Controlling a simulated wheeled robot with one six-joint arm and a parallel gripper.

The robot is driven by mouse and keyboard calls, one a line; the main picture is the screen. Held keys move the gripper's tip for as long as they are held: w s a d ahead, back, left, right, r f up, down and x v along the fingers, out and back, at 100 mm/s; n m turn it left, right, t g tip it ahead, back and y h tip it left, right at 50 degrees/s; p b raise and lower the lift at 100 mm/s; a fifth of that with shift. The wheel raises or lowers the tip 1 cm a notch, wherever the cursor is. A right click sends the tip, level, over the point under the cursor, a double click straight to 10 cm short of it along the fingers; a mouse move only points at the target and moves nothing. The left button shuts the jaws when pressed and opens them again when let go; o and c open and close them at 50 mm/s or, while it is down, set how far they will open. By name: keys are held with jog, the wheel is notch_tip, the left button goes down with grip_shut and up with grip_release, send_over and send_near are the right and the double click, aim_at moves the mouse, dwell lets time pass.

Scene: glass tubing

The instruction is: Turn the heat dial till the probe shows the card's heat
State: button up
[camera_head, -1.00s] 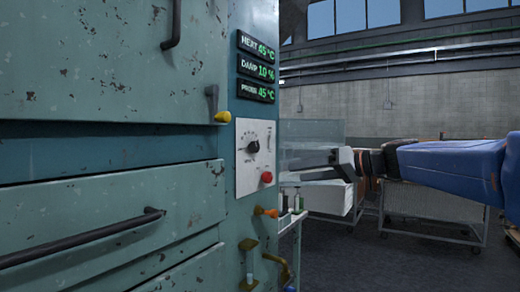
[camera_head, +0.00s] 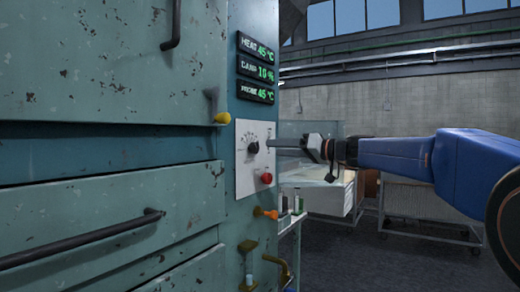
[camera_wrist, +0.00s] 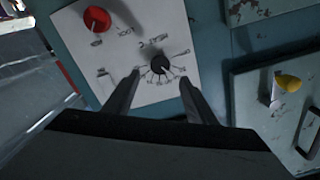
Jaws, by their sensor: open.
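The heat dial (camera_head: 253,148) is a small black knob on a white panel (camera_head: 246,183) with scale marks around it. My gripper (camera_head: 272,145) is just right of the dial in the head view. In the wrist view the dial (camera_wrist: 160,64) lies ahead, between the lines of my two open fingers (camera_wrist: 160,82); I see no contact. The top display (camera_head: 257,47) reads HEAT 45 °C, the middle one (camera_head: 256,69) DAMP 10 %, the probe display (camera_head: 256,91) PROBE 45 °C. I see no card in these views.
A red button (camera_head: 266,178) sits below the dial, also in the wrist view (camera_wrist: 97,19). A yellow-tipped handle (camera_head: 222,117) and an orange knob (camera_head: 266,212) stick out nearby. A drawer handle (camera_head: 84,238) juts out at left. Carts (camera_head: 430,215) stand behind my arm.

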aim_at(257, 148)
jog(key=x, duration=0.8)
jog(key=c, duration=1)
